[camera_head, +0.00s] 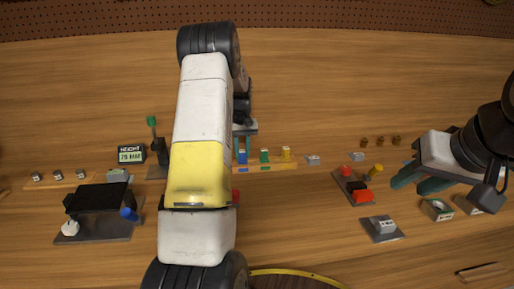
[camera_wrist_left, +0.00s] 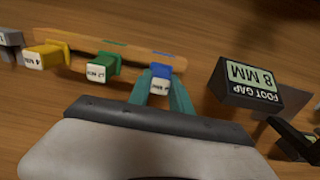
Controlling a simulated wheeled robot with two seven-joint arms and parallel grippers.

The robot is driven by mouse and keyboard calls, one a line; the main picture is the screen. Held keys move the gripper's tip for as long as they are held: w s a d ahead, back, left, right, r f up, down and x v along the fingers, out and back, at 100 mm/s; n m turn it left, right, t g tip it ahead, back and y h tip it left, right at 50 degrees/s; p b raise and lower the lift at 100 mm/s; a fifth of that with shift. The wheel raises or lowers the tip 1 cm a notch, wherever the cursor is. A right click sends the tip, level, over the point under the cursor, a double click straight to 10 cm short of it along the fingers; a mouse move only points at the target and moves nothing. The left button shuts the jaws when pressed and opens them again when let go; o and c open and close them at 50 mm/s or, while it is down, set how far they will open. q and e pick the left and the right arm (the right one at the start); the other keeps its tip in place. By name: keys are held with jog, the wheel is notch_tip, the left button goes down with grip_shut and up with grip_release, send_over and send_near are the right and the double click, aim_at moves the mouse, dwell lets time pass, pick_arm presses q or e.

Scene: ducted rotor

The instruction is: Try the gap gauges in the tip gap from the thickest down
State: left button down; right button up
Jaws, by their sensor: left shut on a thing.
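Three gap gauges stand along a wooden rack (camera_head: 296,164): a blue one (camera_head: 242,157), a green one (camera_head: 264,156) and a yellow one (camera_head: 286,154). In the left wrist view the yellow gauge (camera_wrist_left: 45,56) reads 4 MM; the labels on the green gauge (camera_wrist_left: 100,68) and blue gauge (camera_wrist_left: 161,74) are hard to read. My left gripper (camera_wrist_left: 160,92) is shut on the blue gauge at the rack, one teal finger on each side. My right gripper (camera_head: 420,181) is empty at the right, its teal fingers apart. A yellow ring (camera_head: 292,271), perhaps the duct, shows at the bottom edge; the tip gap is not visible.
A dark stand (camera_head: 97,200) is at left. A plate with red and yellow knobs (camera_head: 354,187) is right of centre. My left arm hides the middle.

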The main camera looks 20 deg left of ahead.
pick_arm(q)
jog(key=c, duration=1.1)
grip_release()
